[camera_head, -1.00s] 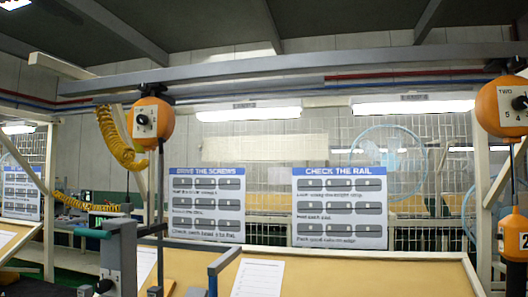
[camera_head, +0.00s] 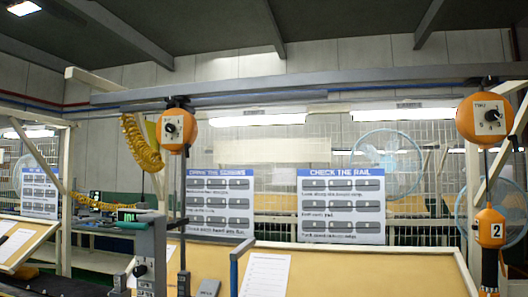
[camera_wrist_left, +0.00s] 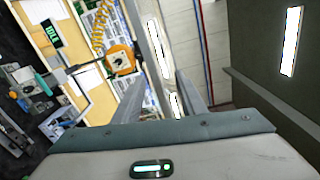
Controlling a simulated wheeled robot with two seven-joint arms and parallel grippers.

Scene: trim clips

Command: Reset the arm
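My left gripper (camera_wrist_left: 160,88) shows in the left wrist view as two grey fingers standing apart with nothing held between them. It is raised, and the camera looks past the fingers at the workstation, wall and ceiling. Neither gripper shows in the head view. My right arm is not seen in any frame. No trim clips can be made out.
Orange tool balancers hang at left (camera_head: 177,128) and right (camera_head: 485,117) from an overhead beam (camera_head: 330,82). A grey fixture (camera_head: 150,258) stands at the bench's left.

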